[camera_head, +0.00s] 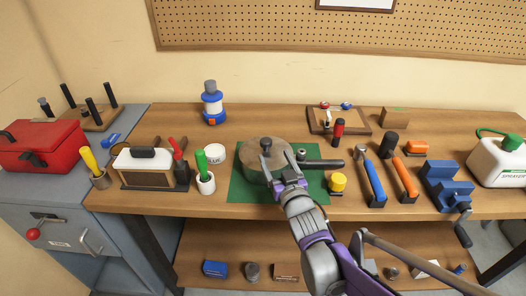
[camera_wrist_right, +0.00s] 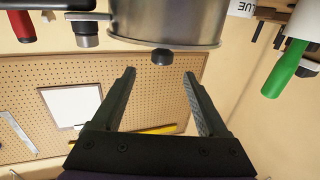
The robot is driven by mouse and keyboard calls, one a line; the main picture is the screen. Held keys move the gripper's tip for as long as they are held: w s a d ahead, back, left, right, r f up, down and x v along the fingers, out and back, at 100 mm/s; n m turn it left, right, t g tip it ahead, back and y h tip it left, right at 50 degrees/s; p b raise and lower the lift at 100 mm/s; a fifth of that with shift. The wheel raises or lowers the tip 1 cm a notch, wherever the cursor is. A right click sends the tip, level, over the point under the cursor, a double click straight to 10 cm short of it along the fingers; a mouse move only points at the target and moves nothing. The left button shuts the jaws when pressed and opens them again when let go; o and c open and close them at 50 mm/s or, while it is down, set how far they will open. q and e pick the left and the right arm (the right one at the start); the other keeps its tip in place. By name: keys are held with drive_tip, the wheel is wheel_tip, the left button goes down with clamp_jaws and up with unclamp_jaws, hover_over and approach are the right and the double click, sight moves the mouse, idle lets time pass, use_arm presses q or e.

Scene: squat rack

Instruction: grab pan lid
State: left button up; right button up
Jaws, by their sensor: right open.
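The pan (camera_head: 254,172) sits on a green mat (camera_head: 314,186) on the workbench, its dark handle (camera_head: 324,163) pointing right. Its round lid (camera_head: 262,153) is on top, with a dark knob (camera_head: 266,144) standing up. My right gripper (camera_head: 284,168) is at the pan's right front side and covers part of it. In the right wrist view, which is upside down, the fingers (camera_wrist_right: 160,76) are open and empty. The knob (camera_wrist_right: 162,57) shows just beyond the fingertips, roughly centred between them, with the pan's metal side (camera_wrist_right: 170,22) behind. My left gripper is not in view.
A green-handled tool in a white cup (camera_head: 205,184) and a glue pot (camera_head: 215,154) stand left of the pan. A yellow-capped jar (camera_head: 338,184), a blue-handled hammer (camera_head: 374,180) and a blue vise (camera_head: 446,186) stand right. A pegboard (camera_head: 240,30) hangs behind.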

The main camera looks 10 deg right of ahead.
sight(268, 145)
drive_tip(key=w, duration=0.7)
drive_tip(key=shift+a, duration=0.25)
clamp_jaws()
